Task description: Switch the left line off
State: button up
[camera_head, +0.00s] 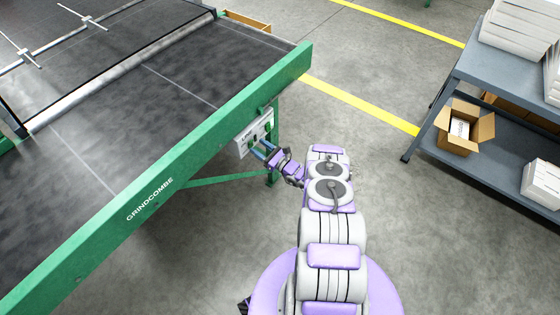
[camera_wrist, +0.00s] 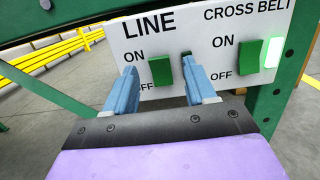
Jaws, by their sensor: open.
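The white control panel (camera_head: 254,132) is fixed to the side of the green machine frame, below the belt. In the wrist view the panel (camera_wrist: 203,22) carries a green rocker switch (camera_wrist: 162,71) labelled LINE, with ON above and OFF below. A second green rocker (camera_wrist: 250,57) to its right is labelled CROSS BELT. My gripper (camera_wrist: 159,66) is open, its blue fingers on either side of the LINE switch. I cannot tell whether they touch the panel or which way the LINE rocker is tilted. In the head view my gripper (camera_head: 264,149) is at the panel.
A lit pale green lamp (camera_wrist: 273,51) is beside the CROSS BELT rocker. A small dark part beside the LINE rocker is mostly hidden by my right finger. A green frame leg (camera_head: 272,160) stands beside the panel. A grey shelf cart (camera_head: 500,150) with boxes stands right; floor between is clear.

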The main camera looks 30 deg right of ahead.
jog(key=v, duration=1.5)
jog(key=shift+f+b, duration=0.15)
jog(key=shift+b, duration=0.3)
jog(key=shift+w, duration=0.15)
